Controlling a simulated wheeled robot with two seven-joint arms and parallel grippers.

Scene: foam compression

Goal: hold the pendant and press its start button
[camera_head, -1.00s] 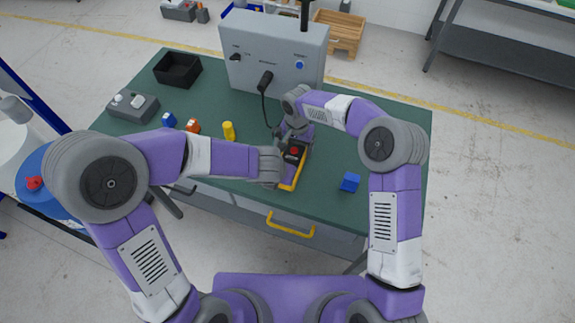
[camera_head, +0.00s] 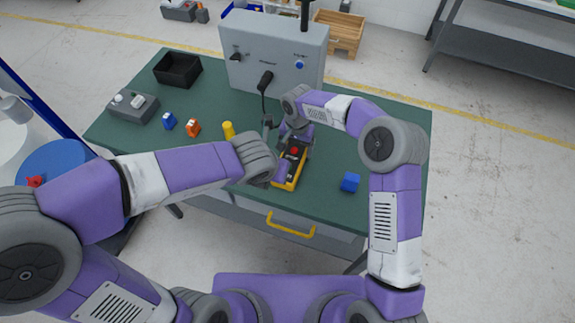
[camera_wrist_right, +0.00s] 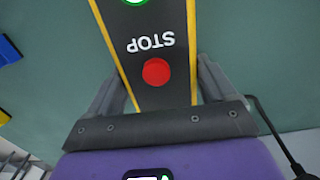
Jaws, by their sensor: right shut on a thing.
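The pendant (camera_head: 290,179) is a long black box with yellow edges, held over the front part of the green table. Its red stop button (camera_wrist_right: 157,71), marked STOP, shows fully in the right wrist view, where a green button (camera_wrist_right: 135,2) is cut by the top edge. My right gripper (camera_head: 295,143) is shut on the pendant, with one finger along each side near the red button. The left hand (camera_head: 281,172) is close beside the pendant, at its left in the head view. The left fingers are not clear, and I cannot tell if they touch it.
A grey control box (camera_head: 280,55) with a cable (camera_head: 263,100) stands at the table's back. A black bin (camera_head: 178,70), a grey button box (camera_head: 132,107) and small blue, orange and yellow pieces lie left.

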